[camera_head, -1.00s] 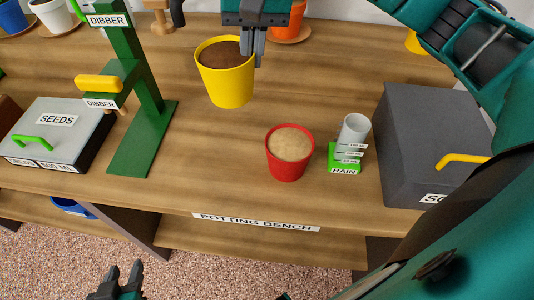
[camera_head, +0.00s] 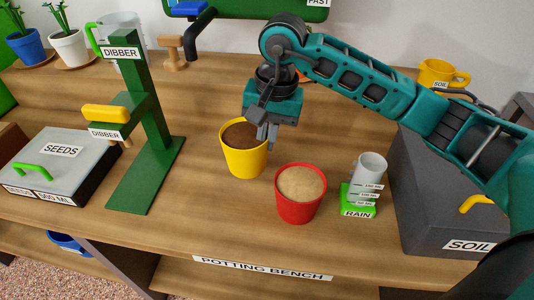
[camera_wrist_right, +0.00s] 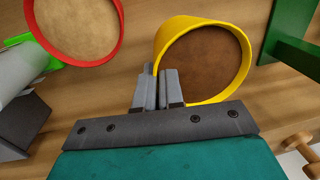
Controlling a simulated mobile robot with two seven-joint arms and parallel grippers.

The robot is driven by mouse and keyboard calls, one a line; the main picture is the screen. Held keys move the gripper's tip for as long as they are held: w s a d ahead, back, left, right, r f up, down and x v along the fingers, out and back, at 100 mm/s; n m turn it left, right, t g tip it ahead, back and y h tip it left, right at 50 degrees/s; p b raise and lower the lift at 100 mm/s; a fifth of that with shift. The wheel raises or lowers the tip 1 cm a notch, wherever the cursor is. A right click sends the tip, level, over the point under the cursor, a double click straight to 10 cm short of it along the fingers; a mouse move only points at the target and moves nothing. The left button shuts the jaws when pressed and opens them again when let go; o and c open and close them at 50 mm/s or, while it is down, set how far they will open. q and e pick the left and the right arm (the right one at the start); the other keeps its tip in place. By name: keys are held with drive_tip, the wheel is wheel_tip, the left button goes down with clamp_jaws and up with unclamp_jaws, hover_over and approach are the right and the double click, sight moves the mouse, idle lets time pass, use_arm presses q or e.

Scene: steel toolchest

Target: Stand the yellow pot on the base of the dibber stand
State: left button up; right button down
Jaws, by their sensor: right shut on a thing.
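The yellow pot (camera_head: 246,163), filled with brown soil, is upright over the middle of the bench. My right gripper (camera_head: 268,140) is shut on its rim, on the right side in the head view. The wrist view shows the fingers (camera_wrist_right: 160,88) pinching the yellow rim (camera_wrist_right: 172,40). I cannot tell whether the pot's bottom touches the bench. The green dibber stand (camera_head: 155,125) is left of the pot. Its flat base (camera_head: 143,190) is bare, and a yellow-handled dibber (camera_head: 106,113) sits in its arm above. My left gripper is out of view.
A red pot (camera_head: 298,211) stands close in front and right of the yellow pot. Right of it are a rain gauge (camera_head: 358,199) and a grey soil box (camera_head: 430,222). A grey seeds box (camera_head: 70,160) lies left of the stand. Bench between stand and yellow pot is clear.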

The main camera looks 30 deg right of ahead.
drive_tip(key=shift+f, duration=2.3)
drive_tip(key=shift+f, duration=0.1)
drive_tip(key=c, duration=1.7)
unclamp_jaws()
drive_tip(key=shift+f+b, duration=0.15)
drive_tip(key=shift+b, duration=0.2)
drive_tip(key=o, duration=0.4)
drive_tip(key=shift+o, duration=0.2)
